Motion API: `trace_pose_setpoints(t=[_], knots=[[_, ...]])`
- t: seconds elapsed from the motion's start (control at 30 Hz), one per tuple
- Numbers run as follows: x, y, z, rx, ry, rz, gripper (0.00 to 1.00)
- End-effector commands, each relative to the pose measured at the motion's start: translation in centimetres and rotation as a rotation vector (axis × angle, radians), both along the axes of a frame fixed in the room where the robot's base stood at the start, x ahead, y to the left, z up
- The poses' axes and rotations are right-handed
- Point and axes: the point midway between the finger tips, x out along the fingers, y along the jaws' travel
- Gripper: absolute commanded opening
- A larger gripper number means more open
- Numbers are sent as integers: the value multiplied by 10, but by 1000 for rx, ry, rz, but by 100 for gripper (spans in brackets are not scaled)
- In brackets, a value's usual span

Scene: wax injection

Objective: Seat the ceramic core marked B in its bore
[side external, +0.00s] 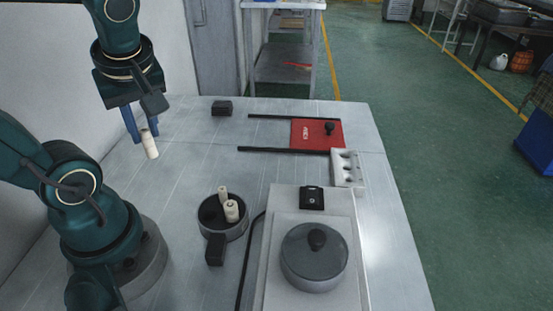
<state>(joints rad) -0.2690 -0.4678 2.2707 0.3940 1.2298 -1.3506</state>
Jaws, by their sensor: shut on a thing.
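My gripper (141,127) is at the upper left, above the table, with its blue fingers shut on a cream ceramic core (149,144). The core hangs slightly tilted below the fingertips. I cannot read any letter on it. Two more cream cores, one thin (223,193) and one thicker (231,211), stand in a round dark pan (209,229) in the middle of the table. A pale block with several dark openings (347,168) sits at the right, beside the red plate. I cannot tell which opening is the bore for B.
A red plate with a black knob (305,133) lies between two black rails (285,150). A grey machine with a round knobbed lid (314,257) fills the front right. A small black block (222,107) lies at the back.

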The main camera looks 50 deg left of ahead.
Motion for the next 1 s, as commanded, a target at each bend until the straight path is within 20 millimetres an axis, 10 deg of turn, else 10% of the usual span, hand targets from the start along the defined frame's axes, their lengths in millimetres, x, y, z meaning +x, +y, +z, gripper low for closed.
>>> trace_pose_setpoints(t=[0.27, 1.0], knots=[[32, -6, 17, 1, -4, -346, 0], [247, -49, 49, -4, 0, -1517, 0]])
